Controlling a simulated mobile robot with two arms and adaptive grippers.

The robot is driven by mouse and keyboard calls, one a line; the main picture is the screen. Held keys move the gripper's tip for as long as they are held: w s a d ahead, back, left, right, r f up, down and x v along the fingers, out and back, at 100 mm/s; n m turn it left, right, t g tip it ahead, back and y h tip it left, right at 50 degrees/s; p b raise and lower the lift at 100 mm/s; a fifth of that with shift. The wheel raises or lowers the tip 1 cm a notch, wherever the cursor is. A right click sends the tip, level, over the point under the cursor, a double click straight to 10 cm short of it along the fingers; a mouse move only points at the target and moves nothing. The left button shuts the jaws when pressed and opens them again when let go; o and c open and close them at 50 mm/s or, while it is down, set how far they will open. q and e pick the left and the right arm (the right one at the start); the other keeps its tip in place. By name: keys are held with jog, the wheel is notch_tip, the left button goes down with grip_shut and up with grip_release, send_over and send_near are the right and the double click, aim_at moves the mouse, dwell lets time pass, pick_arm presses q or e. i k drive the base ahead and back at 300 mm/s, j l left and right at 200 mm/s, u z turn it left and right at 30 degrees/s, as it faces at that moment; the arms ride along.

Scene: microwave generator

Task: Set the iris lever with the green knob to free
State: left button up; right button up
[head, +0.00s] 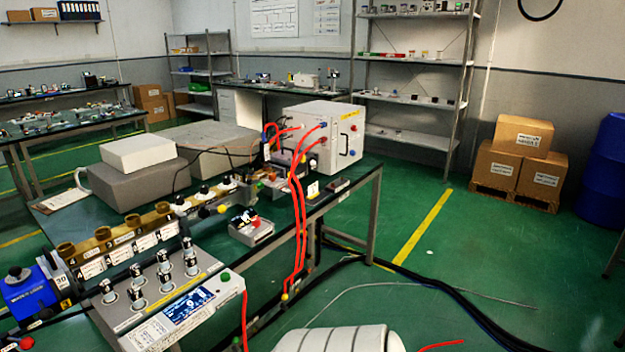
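A long brass-coloured waveguide assembly (130,231) with white labels and several dark-topped white fittings runs along the bench. A small yellow knob (222,209) sits near its right part. A small green knob or button (225,277) shows at the right corner of the grey control box (150,308). I cannot tell whether it belongs to an iris lever, and no lever position can be read. The control box carries several silver-topped knobs and a lit blue screen (189,304). Neither of my grippers is in view.
A white cabinet (336,125) with red hoses (298,215) stands at the bench's far end. Grey boxes (137,181) sit behind the waveguide. A blue unit (27,292) is at lower left. Black cables (432,283) cross the green floor, which is mostly clear on the right.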

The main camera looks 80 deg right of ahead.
aim_at(260, 185)
jog(key=z, duration=2.2)
jog(key=i+l, duration=0.15)
jog(key=i, duration=0.55)
